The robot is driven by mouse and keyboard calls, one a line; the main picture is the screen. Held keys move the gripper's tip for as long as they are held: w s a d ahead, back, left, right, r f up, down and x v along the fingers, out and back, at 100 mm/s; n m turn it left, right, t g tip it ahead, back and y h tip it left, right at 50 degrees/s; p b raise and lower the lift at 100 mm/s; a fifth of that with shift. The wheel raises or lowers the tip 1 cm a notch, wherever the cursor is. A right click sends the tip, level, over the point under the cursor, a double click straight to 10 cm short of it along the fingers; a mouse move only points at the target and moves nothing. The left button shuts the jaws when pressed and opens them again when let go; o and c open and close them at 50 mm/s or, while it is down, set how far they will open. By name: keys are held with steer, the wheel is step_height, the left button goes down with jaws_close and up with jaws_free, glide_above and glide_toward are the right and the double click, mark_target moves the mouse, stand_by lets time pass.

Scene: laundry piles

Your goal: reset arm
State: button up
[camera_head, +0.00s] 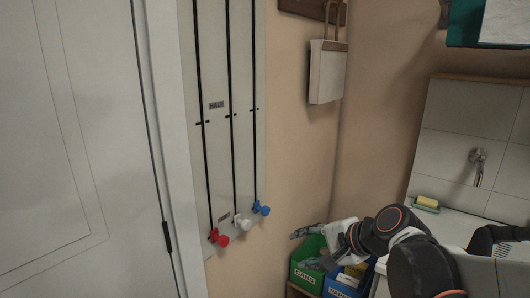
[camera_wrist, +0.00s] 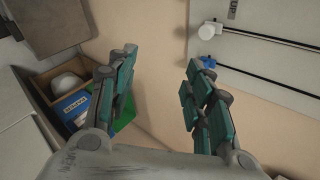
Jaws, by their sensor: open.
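My gripper (camera_head: 308,230) reaches out from my arm at the lower right in the head view, in front of the beige wall and above the bins. In the wrist view my gripper (camera_wrist: 162,60) has its two teal-padded fingers spread wide. Only bare beige wall and part of the bins show between and behind them, and nothing is held. My arm looks folded near the counter, and part of it is cut off by the frame edge.
A wall panel (camera_head: 216,165) has three dark vertical tracks with red (camera_head: 219,237), white (camera_head: 242,222) and blue (camera_head: 261,208) knobs low down. A green cans bin (camera_head: 305,278) and a blue bin (camera_head: 340,289) stand below my gripper. A counter (camera_head: 455,228) and tap (camera_head: 477,165) are right.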

steer(key=s+d+n+h, duration=0.3)
steer(key=s+d+n, duration=0.2)
steer(key=s, duration=0.4)
steer(key=s+d+f+n+h, duration=0.1)
steer(key=s+d+n+h, duration=0.2)
steer(key=s+n, duration=0.3)
steer(key=shift+s+d+n+h, duration=0.4)
steer(key=shift+s+d, duration=0.45)
steer(key=shift+s, duration=0.55)
steer(key=shift+f, duration=0.1)
stand_by(0.9)
